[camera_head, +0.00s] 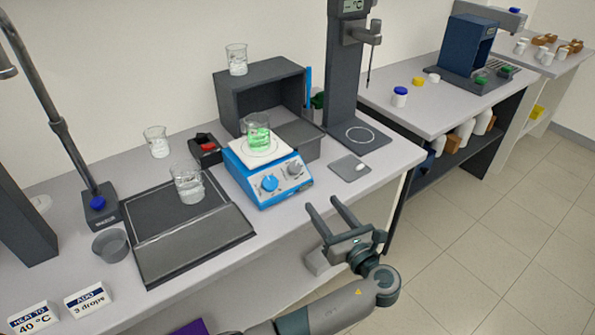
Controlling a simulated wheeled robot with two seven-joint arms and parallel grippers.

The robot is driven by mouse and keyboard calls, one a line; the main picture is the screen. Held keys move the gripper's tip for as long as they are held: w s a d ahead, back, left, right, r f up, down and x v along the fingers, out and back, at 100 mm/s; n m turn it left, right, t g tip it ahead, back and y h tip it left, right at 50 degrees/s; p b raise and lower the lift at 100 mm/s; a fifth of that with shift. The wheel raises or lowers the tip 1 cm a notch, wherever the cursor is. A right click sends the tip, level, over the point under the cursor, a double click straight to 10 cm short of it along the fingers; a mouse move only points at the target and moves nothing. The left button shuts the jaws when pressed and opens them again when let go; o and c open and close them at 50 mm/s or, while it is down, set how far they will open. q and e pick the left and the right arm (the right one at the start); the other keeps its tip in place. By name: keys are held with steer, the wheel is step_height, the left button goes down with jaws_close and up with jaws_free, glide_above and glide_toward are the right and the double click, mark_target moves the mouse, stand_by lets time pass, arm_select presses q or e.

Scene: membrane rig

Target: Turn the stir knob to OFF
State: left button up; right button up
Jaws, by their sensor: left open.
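A blue stirrer hotplate (262,192) with a pale top stands near the front edge of the bench. A beaker of green liquid (257,133) sits on its top. Its sloped front has a blue knob (269,184) on the left and a grey knob (295,169) on the right. The labels are too small to read, so I cannot tell which is the stir knob or its setting. My left gripper (321,203) is open and empty, in front of and below the hotplate, apart from both knobs. My right gripper is not in view.
A grey open box (262,82) stands behind the hotplate. A beaker (187,184) stands on a dark tray (148,207) to the left. A tall stand (344,75) and a small grey pad (349,169) are to the right. Open floor lies right of the bench.

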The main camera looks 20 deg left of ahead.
mark_target(297, 171)
arm_select(q)
steer(key=p+x, duration=0.4)
steer(key=x, duration=1.2)
steer(key=shift+w+a, duration=0.1)
steer(key=c, duration=1.1)
